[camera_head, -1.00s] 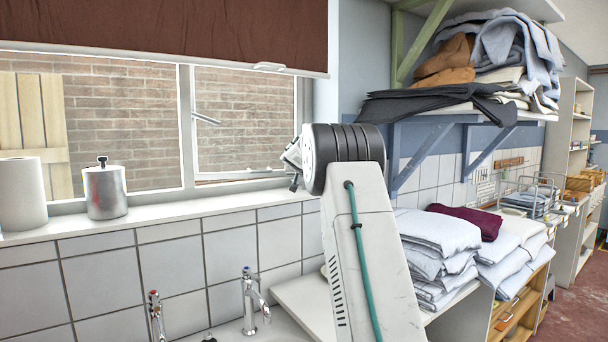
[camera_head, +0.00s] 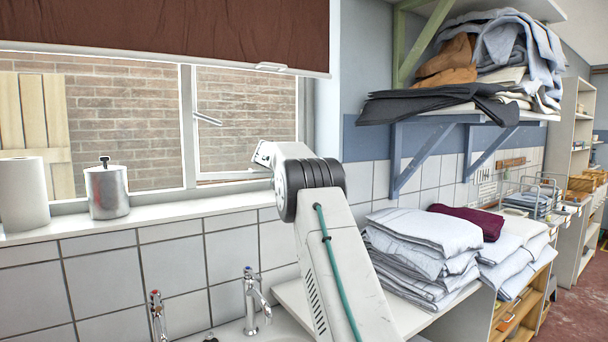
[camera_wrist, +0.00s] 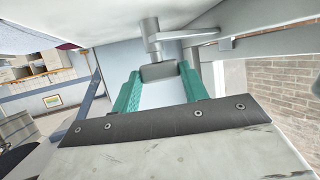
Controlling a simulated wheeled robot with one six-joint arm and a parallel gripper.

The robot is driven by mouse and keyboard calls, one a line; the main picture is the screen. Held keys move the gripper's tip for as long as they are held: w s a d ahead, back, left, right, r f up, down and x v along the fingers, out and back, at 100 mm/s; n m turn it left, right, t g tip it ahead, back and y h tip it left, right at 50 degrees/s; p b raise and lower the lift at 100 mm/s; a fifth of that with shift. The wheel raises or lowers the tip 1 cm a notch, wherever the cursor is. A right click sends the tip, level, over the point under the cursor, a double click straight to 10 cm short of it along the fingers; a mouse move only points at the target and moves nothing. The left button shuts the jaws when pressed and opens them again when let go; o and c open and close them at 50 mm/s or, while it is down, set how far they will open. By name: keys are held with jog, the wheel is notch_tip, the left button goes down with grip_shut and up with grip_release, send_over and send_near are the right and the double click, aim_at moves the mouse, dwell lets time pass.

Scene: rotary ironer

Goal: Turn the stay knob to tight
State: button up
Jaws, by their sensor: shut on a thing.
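The stay knob (camera_wrist: 158,71) shows in the wrist view as a small grey block below a round grey post, beside a pale metal bar (camera_wrist: 215,40). The two green fingers of my gripper (camera_wrist: 160,74) are on either side of the knob and shut on it. In the head view my wrist reaches the lower right corner of the window, and my arm hides the knob and fingers. I cannot read any tight mark or the knob's turn.
The window frame (camera_head: 188,130) and sill (camera_head: 165,217) lie close to my wrist. A metal canister (camera_head: 107,192) and a paper roll (camera_head: 22,195) stand on the sill. Taps (camera_head: 255,300) are below. Folded linen (camera_head: 425,240) lies right of my arm, under a bracketed shelf (camera_head: 460,118).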

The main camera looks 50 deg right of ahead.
jog(key=shift+w+f+m+g, duration=0.1)
jog(key=shift+w+m+g, duration=0.1)
jog(key=shift+m+g, duration=0.9)
jog(key=shift+g, duration=0.3)
jog(key=o, duration=1)
jog(key=v, duration=0.7)
jog(key=shift+a+r, duration=0.2)
jog(key=shift+a, duration=0.15)
